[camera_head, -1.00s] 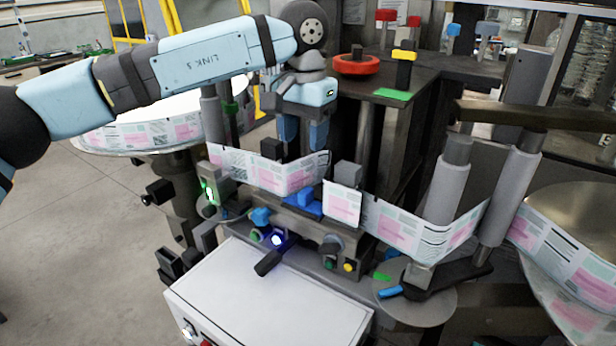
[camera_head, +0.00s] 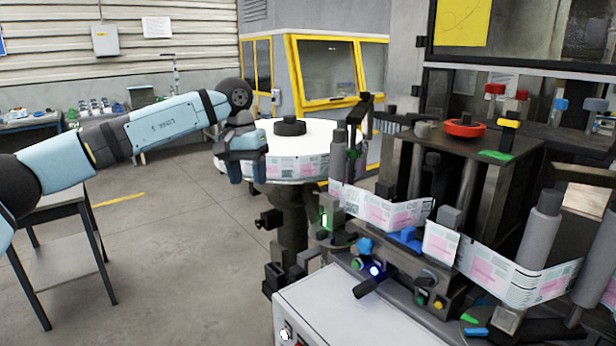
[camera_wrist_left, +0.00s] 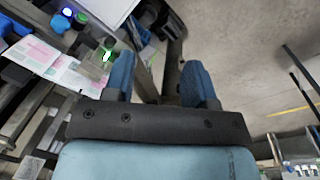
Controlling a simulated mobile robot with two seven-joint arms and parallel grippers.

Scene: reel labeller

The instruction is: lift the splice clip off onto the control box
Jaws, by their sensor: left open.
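A small blue piece (camera_head: 405,238) sits on the splice station beside the printed label web (camera_head: 385,210); I take it to be the splice clip, though its shape is partly hidden. The control box (camera_head: 350,312) is the white box at the bottom, with a bare top. My left gripper (camera_head: 247,175) is open, pointing down in front of the left reel, well left of the splice station. In the left wrist view its two blue fingers (camera_wrist_left: 158,75) are apart with nothing between them. My right gripper is not in view.
The left reel (camera_head: 300,137) with its white top stands behind my left gripper. A red ring (camera_head: 465,129) lies on the dark machine top (camera_head: 450,150). Grey rollers (camera_head: 538,240) stand at the right. A dark table (camera_head: 60,215) is at left, with open floor between.

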